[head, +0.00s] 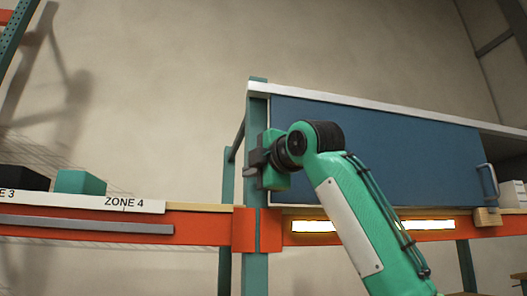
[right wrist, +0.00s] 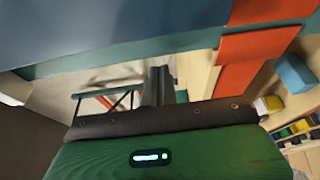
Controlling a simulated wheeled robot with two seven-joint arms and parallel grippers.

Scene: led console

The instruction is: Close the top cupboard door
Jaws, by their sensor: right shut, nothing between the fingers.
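The top cupboard has a flat blue door (head: 385,150) under a pale top board (head: 400,110). A grey bar handle (head: 489,182) sits at the door's right end. Right of the door, a shelf space is uncovered. My green right arm crosses in front of the door. My right gripper (head: 252,165) is shut and empty by the teal post (head: 257,245) at the cupboard's left end; I cannot tell if it touches. In the right wrist view, the shut fingers (right wrist: 158,85) point past the blue surface (right wrist: 120,25). My left gripper is out of view.
An orange beam (head: 190,225) runs below the cupboard, with a lit strip (head: 310,226). A wooden block (head: 488,217) is at the beam near the handle. A teal box (head: 80,183) and a dark box (head: 22,179) stand on the left shelf.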

